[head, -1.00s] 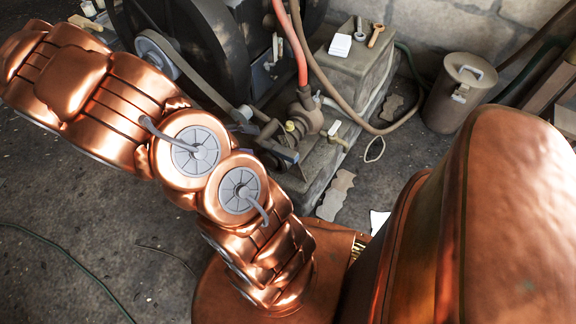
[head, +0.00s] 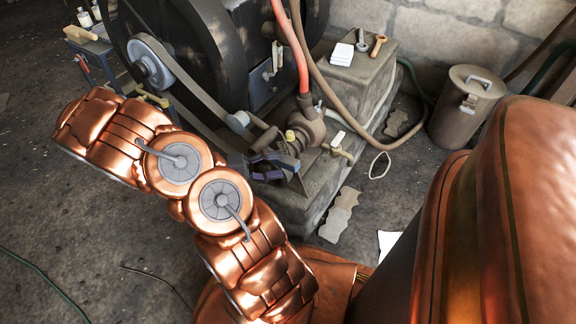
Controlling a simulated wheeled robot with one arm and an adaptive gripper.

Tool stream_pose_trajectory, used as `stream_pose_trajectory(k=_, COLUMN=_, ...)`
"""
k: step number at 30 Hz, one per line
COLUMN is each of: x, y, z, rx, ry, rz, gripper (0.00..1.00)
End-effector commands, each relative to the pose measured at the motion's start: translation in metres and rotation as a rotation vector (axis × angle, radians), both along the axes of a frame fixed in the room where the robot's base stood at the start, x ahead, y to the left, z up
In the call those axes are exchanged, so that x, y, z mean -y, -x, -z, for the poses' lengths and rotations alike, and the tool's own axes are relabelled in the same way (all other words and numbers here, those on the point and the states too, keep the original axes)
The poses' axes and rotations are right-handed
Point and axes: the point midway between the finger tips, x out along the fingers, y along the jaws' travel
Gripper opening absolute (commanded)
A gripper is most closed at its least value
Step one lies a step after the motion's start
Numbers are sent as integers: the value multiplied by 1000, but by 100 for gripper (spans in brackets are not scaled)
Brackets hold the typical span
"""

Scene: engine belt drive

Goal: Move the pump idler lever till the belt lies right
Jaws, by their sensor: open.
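A grey belt (head: 198,96) runs from a large pale pulley (head: 150,66) at upper left down to the right, past a small grey idler wheel (head: 238,120), toward the pump (head: 305,127). Its lower end is hidden, so I cannot tell how it lies there. My gripper (head: 276,168) appears as dark, bluish fingers low in front of the pump, open, with my copper arm in front of its wrist. I cannot clearly make out the idler lever among the dark parts there, nor whether the fingers touch it.
A red hose (head: 297,45) and a brown hose (head: 330,95) rise from the pump area. A stone block (head: 355,75) with tools on top stands behind. A lidded metal can (head: 465,105) is at right. A small tap handle (head: 343,153) sticks out beside the pump.

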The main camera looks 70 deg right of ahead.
Motion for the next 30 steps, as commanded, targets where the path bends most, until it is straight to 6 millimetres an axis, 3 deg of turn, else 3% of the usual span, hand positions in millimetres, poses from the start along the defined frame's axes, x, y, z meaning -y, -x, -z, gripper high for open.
stream_pose_trajectory(k=9, x=19, y=30, z=3, rx=0, ry=0, rz=2, gripper=58)
stream_pose_trajectory(k=20, x=21, y=33, z=3, rx=2, ry=-1, rz=0, gripper=58)
stream_pose_trajectory(k=30, x=21, y=33, z=3, rx=2, ry=-1, rz=0, gripper=22)
